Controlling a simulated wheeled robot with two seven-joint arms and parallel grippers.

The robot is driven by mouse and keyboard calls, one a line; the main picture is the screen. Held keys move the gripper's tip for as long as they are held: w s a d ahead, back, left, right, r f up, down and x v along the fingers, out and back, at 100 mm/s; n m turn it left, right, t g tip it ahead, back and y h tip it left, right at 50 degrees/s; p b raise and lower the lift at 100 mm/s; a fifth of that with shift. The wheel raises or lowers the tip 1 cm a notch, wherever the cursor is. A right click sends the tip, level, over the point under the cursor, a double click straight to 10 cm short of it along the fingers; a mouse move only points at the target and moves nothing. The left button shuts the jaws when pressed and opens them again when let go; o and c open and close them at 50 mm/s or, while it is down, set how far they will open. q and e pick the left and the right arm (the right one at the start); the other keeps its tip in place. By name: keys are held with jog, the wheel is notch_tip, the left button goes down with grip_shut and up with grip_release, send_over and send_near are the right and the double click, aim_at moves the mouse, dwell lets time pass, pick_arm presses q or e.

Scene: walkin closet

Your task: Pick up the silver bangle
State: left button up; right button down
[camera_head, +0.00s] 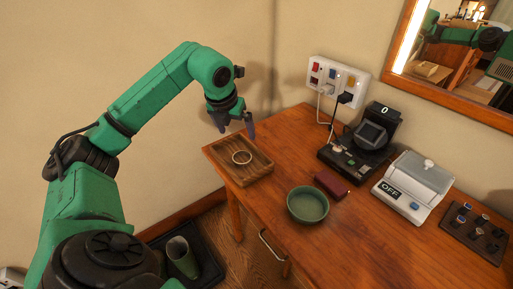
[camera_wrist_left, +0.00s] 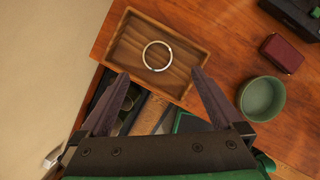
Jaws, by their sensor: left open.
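The silver bangle (camera_head: 242,157) lies flat inside a wooden tray (camera_head: 262,172) at the left end of the table. In the left wrist view the bangle (camera_wrist_left: 157,56) is a thin ring on the bare floor of the tray (camera_wrist_left: 119,43), a little ahead of the fingertips. My left gripper (camera_head: 234,129) is open and empty, above the far side of the tray. In the left wrist view the left gripper's fingers (camera_wrist_left: 160,76) are spread apart, with the ring beyond them and not between them. My right gripper is not in either view.
A green bowl (camera_head: 307,204) and a dark red box (camera_head: 332,184) stand right of the tray. Further right are a black device (camera_head: 364,143), a white device marked OFF (camera_head: 413,187) and a dark board (camera_head: 474,234) with small items. A wall socket panel (camera_head: 338,76) is behind.

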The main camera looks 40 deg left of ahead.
pick_arm(q)
send_near(243, 159)
jog(key=p+x, duration=0.1)
jog(key=x, duration=0.5)
jog(key=shift+s, duration=0.1)
jog(key=shift+f, duration=0.2)
jog(key=shift+c, duration=0.9)
jog(key=c, duration=1)
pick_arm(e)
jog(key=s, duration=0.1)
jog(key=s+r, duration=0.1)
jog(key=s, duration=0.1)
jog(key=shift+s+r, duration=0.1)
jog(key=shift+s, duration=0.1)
